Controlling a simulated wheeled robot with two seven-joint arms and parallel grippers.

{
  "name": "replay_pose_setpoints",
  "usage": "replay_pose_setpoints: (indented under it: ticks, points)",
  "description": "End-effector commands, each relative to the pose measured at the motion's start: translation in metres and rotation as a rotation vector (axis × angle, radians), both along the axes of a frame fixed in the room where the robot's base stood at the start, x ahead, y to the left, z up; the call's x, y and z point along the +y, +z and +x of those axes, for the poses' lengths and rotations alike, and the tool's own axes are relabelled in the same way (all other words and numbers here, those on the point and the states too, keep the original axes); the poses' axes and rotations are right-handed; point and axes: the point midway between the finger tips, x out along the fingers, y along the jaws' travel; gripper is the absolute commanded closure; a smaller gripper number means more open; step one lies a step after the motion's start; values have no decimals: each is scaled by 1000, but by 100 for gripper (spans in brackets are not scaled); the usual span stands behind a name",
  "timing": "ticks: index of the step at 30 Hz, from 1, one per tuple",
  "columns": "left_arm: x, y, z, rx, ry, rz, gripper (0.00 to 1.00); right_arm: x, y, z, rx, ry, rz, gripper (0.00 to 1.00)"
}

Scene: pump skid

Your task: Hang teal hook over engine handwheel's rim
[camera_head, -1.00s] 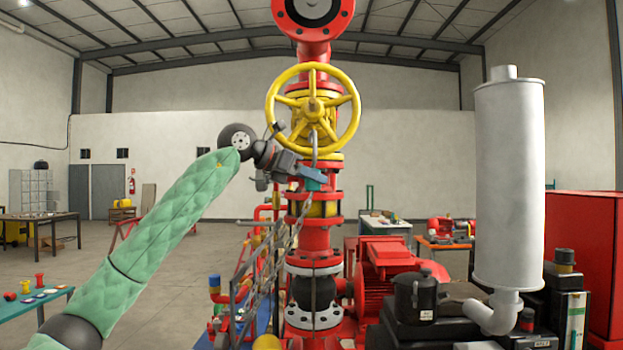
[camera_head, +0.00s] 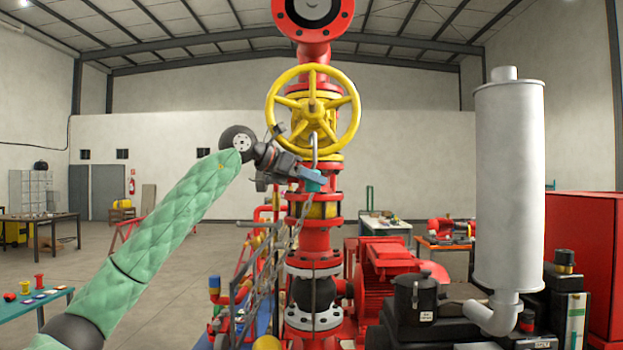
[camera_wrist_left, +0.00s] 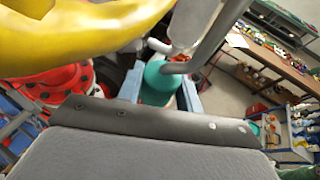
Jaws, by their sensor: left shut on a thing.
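The yellow handwheel (camera_head: 352,112) faces me on the red pipe column. Its rim also fills the upper left of the left wrist view (camera_wrist_left: 60,42). My left gripper (camera_head: 313,177) is just below the wheel's lower rim, shut on the teal hook (camera_head: 313,186). The hook's teal handle shows between the blue fingers in the left wrist view (camera_wrist_left: 157,86). Its grey metal rod rises from the handle and crosses in front of the lower rim. I cannot tell whether the hook's bend is around the rim or only beside it. My right gripper is out of view.
The red column (camera_head: 315,240) stands directly behind my left gripper. A chain hangs beside it. A grey silencer cylinder (camera_head: 508,180) and a black-and-red engine stand at the right. A teal-topped table (camera_head: 30,303) is at the far left. Open floor lies between.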

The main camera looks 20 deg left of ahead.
Motion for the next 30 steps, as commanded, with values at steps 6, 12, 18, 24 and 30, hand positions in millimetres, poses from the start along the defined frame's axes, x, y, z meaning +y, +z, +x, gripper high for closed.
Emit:
replay_pose_setpoints:
  ticks: [6, 12, 18, 24, 30]
  points:
    - [2, 1, 6, 1, 0, -1, 90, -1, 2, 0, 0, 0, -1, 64]
    - [3, 1, 12, 1, 1, -1, 90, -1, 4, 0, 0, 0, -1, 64]
    - [5, 1, 17, 0, 0, 0, 90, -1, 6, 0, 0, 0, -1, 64]
    - [7, 0, 22, 1, 0, -1, 90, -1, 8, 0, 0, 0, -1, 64]
    - [8, 0, 28, 1, 2, -1, 90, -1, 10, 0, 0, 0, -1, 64]
